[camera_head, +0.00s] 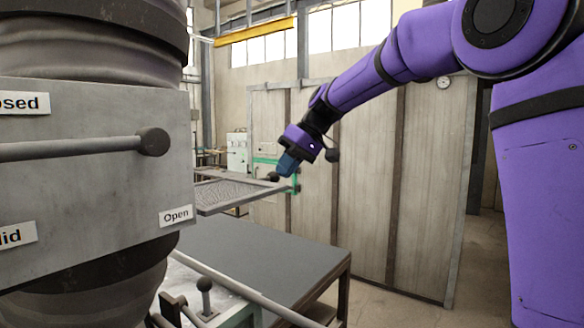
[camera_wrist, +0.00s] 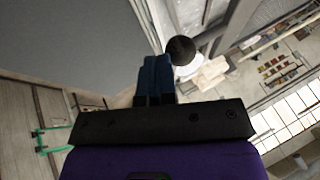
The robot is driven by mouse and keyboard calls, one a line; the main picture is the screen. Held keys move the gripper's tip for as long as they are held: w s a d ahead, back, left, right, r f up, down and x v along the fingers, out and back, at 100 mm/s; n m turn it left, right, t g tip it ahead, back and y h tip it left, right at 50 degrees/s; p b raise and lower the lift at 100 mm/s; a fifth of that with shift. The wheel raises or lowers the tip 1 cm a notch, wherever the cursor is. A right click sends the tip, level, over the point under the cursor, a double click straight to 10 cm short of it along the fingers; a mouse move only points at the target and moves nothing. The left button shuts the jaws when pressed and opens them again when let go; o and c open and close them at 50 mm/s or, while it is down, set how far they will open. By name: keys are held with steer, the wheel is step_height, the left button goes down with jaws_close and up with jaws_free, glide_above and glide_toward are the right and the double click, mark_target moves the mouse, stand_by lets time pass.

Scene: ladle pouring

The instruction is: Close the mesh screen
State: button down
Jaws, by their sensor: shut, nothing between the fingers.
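The mesh screen (camera_head: 236,190) is a grey framed panel that lies about level in the head view, above and behind the dark table. Its left part is hidden behind the large grey block. A small dark knob (camera_head: 272,177) shows at its right end. My gripper (camera_head: 286,166) is beside this knob, with its blue fingers pointing down and left. In the wrist view the blue fingers (camera_wrist: 155,72) are together, with nothing between them. A round black knob (camera_wrist: 181,50) is just right of the fingertips; I cannot tell whether they touch.
A grey block (camera_head: 90,185) with a rod handle (camera_head: 80,147) and an "Open" label fills the left. A dark-topped table (camera_head: 265,255) stands below the screen, its top clear. Levers (camera_head: 204,290) stand at the front. Tall panels (camera_head: 365,200) stand behind my arm.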

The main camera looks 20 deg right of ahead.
mark_target(208, 195)
steer(key=s+a, duration=0.4)
steer(key=a, duration=0.1)
steer(key=s+a, duration=0.4)
steer(key=a, duration=0.2)
steer(key=s+a, duration=0.4)
steer(key=a, duration=0.1)
steer(key=shift+a, duration=0.3)
steer(key=shift+s, duration=0.1)
